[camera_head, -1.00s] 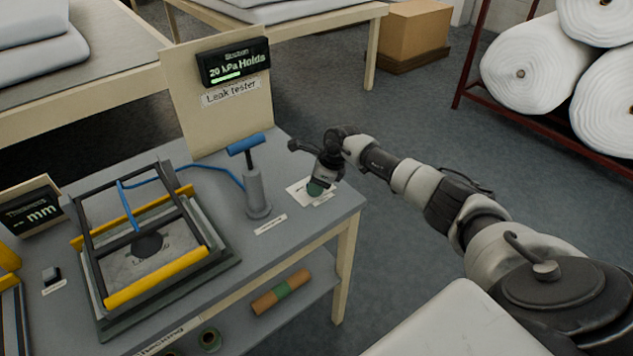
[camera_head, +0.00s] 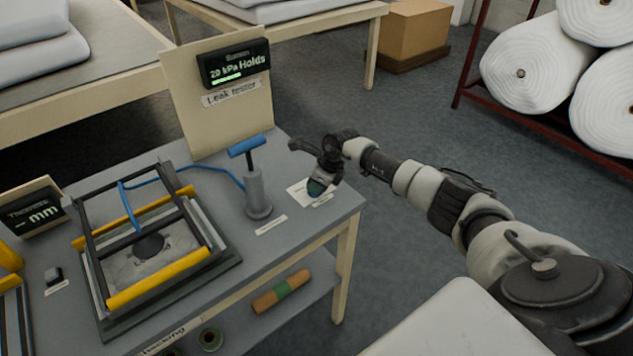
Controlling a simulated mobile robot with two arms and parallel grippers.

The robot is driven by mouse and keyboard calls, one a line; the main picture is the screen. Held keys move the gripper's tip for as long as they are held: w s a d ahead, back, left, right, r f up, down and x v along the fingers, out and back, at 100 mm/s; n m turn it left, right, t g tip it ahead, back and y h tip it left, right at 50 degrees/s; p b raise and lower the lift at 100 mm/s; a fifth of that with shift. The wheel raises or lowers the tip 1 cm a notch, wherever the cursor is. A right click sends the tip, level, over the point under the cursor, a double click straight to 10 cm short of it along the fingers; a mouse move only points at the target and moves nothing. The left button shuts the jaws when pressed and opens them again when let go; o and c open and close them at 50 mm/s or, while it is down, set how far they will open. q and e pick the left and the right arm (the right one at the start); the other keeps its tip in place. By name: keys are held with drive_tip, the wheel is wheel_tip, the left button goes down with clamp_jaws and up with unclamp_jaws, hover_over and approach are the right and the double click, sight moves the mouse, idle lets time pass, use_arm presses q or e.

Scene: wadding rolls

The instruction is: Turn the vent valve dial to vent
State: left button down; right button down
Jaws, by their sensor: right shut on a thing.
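The vent valve dial (camera_head: 316,187) is a small green dial on a white label plate (camera_head: 299,193) at the right end of the grey workbench. My right gripper (camera_head: 320,182) comes down over it from above and is shut on it, hiding most of the dial. Its setting cannot be read. The leak tester's display (camera_head: 234,64) stands on a beige board and reads "20 kPa Holds" with a green bar. My left gripper is not in view.
A blue-handled pump (camera_head: 258,193) stands just left of the dial, its blue hose running to a black and yellow frame (camera_head: 150,240) on the bench (camera_head: 240,270). A thickness display (camera_head: 38,213) is at the far left. White rolls (camera_head: 535,63) sit on a red rack at right.

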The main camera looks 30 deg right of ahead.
drive_tip(key=m+p, duration=0.1)
drive_tip(key=m, duration=0.1)
drive_tip(key=m+h+p, duration=0.1)
drive_tip(key=m, duration=0.1)
drive_tip(key=shift+r+t+h, duration=0.15)
drive_tip(key=shift+t+h, duration=0.15)
drive_tip(key=m, duration=0.2)
drive_tip(key=m+h+p, duration=0.1)
drive_tip(key=m, duration=0.1)
drive_tip(key=shift+a+h, duration=0.15)
drive_tip(key=shift+h, duration=0.15)
drive_tip(key=m+h, duration=0.1)
drive_tip(key=m, duration=0.1)
drive_tip(key=shift+m, duration=0.4)
drive_tip(key=shift+a+m+h, duration=0.1)
drive_tip(key=shift+m+h, duration=0.5)
drive_tip(key=shift+m, duration=1.3)
drive_tip(key=c, duration=1.1)
unclamp_jaws()
drive_tip(key=shift+g, duration=0.4)
drive_tip(key=shift+c, duration=0.2)
drive_tip(key=b+v, duration=0.2)
drive_tip(key=v, duration=0.8)
drive_tip(key=shift+r, duration=0.2)
